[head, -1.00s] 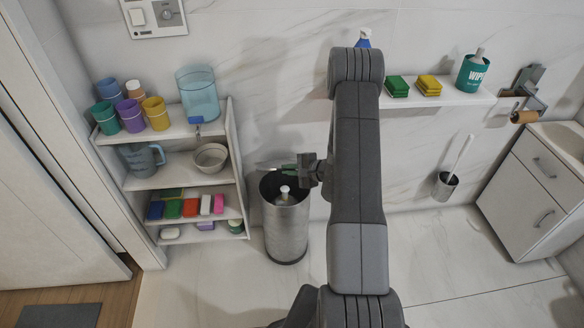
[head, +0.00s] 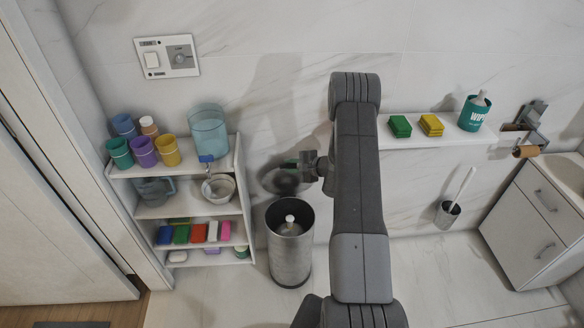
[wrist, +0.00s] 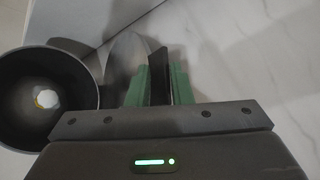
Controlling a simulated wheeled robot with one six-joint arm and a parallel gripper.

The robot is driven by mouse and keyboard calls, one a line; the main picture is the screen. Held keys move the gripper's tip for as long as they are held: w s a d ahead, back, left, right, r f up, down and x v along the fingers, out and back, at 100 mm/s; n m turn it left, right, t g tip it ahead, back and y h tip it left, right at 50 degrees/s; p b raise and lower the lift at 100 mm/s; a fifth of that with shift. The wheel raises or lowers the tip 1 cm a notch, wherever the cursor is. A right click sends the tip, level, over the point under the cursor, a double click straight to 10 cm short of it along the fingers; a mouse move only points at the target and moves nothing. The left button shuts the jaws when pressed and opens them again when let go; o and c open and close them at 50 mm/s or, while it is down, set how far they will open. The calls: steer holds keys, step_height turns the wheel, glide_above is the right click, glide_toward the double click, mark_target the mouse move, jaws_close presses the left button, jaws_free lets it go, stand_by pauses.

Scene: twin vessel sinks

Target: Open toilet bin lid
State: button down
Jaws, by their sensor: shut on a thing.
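The toilet bin (head: 290,258) is a metal cylinder standing on the floor left of my arm in the head view. Its top is open, and a white-topped object (head: 290,221) shows inside. The lid (head: 283,183) is a dark round disc above and behind the bin's mouth. My gripper (head: 293,165) is at the lid's upper right and is shut on it. In the wrist view, the green fingers (wrist: 158,85) close around a thin dark part, with the lid's grey disc (wrist: 124,62) beside them. The open bin (wrist: 78,78) is at the left.
A white shelf unit (head: 243,205) with cups, bowls and coloured blocks stands close left of the bin. A wall shelf (head: 450,138) with sponges and a wipes tub is right of my arm. A toilet brush holder (head: 447,214) and cabinet (head: 535,220) are farther right.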

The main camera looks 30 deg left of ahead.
steer(key=shift+w, duration=0.15)
steer(key=c, duration=1.6)
jaws_free()
steer(key=shift+f, duration=0.1)
steer(key=v, duration=0.7)
steer(key=shift+d, duration=0.2)
steer(key=shift+a, duration=0.1)
